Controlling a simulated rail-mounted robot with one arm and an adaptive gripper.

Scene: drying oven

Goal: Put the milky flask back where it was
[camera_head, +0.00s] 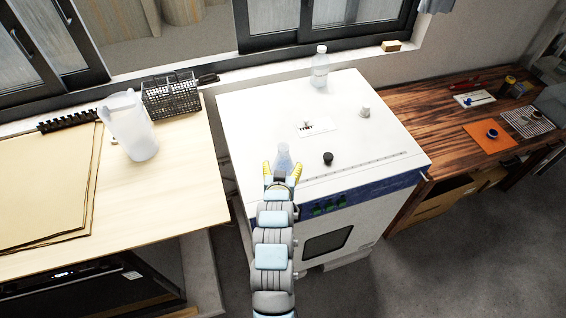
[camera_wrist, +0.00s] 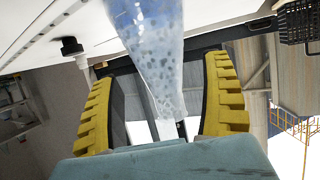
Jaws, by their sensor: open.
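The milky flask (camera_head: 284,158) is a small translucent whitish-blue vessel with a narrow neck. In the head view it shows at the front left of the white oven top (camera_head: 265,112), just beyond my gripper (camera_head: 282,170). In the wrist view the flask (camera_wrist: 152,45) lies between my gripper's two yellow ribbed fingers (camera_wrist: 160,80), with a visible gap on either side. The fingers are spread open and do not grip it. The flask's lower part is partly hidden by my gripper in the head view, so its contact with the oven top cannot be told.
A black knob (camera_head: 328,158), a white card (camera_head: 314,127), a small grey stopper-like piece (camera_head: 364,112) and a clear bottle (camera_head: 320,68) are on the oven top. A frosted pitcher (camera_head: 130,125) and black wire basket (camera_head: 171,97) stand on the left table. The oven top's left side is clear.

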